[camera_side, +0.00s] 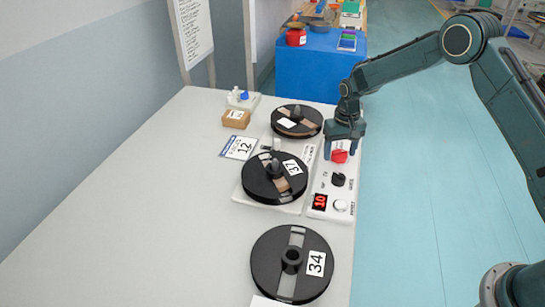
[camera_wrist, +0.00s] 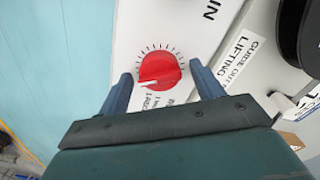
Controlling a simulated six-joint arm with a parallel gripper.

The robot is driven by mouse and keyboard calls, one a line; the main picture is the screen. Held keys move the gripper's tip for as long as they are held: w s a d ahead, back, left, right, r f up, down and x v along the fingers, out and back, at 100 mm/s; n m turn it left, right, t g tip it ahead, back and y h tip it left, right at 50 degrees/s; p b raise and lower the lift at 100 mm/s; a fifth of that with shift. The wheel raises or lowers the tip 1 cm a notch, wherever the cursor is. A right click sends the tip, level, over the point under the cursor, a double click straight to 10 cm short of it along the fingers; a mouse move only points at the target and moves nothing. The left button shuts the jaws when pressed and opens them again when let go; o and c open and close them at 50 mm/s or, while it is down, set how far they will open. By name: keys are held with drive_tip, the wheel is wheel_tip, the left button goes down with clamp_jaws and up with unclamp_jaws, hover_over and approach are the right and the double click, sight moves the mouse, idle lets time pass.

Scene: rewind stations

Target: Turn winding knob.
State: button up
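The red winding knob (camera_wrist: 160,70) sits on the white control panel (camera_wrist: 125,50), inside a ring of black tick marks. Its pale pointer line points left in the wrist view. In the side view the red knob (camera_side: 340,152) is partly hidden by my gripper (camera_side: 342,150). In the wrist view my gripper (camera_wrist: 160,82) is open, with one blue finger on each side of the knob. Gaps show between the fingers and the knob in that view. Whether the fingertips are down at knob height cannot be told.
Reels marked 37 (camera_side: 262,187) and 34 (camera_side: 272,262) and another reel (camera_side: 312,115) stand left of and near the panel. A black knob (camera_side: 338,180), white knob (camera_side: 340,206) and red display (camera_side: 320,202) share the panel. The left part of the table (camera_side: 130,200) is clear.

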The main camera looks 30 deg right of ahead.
sight(340, 151)
drive_tip(key=shift+r, duration=0.1)
wheel_tip(340, 151, up, 14)
drive_tip(key=shift+f, duration=0.2)
idle(0.7)
idle(0.5)
